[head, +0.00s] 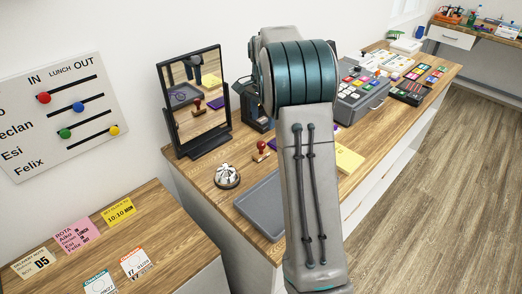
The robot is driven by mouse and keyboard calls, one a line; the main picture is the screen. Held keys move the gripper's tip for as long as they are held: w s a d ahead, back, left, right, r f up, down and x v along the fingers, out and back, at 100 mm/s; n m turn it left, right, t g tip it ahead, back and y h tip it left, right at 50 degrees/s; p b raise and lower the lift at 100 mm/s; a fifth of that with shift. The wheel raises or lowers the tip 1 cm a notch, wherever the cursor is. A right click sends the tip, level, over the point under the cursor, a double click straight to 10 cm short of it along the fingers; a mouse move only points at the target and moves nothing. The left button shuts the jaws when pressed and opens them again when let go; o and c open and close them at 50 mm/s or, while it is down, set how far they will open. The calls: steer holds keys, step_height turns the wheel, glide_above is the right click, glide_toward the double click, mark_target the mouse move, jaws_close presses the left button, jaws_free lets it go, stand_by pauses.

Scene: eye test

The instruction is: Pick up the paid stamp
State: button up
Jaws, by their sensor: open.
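A stamp with a dark red knob handle (261,147) stands upright on the wooden counter, just left of my arm. Its marking is too small to read, so I cannot tell whether it is the paid stamp. It also shows in the mirror. My arm rises through the middle of the view and hides part of the counter beside and behind the stamp. I cannot make out my gripper; it seems hidden behind the arm.
A tabletop mirror (191,140), a silver bell (227,176) and a grey tray (258,209) lie around the stamp. A black object (246,106) stands behind it. A yellow pad (349,160) and grey till (357,103) are right of my arm. Floor at right is clear.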

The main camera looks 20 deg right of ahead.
mark_target(261, 150)
steer(key=shift+w+d+f, duration=0.1)
steer(key=shift+w+f, duration=0.05)
steer(key=shift+f, duration=0.15)
step_height(261, 150, down, 8)
steer(key=shift+r+p, duration=0.1)
steer(key=shift+p, duration=0.4)
steer(key=shift+a+f+p, duration=0.2)
steer(key=shift+f+p, duration=0.25)
steer(key=shift+f, duration=0.95)
steer(key=shift+a+f+p, duration=0.15)
steer(key=shift+f+p, duration=0.25)
steer(key=shift+f, duration=0.95)
steer(key=c, duration=1.1)
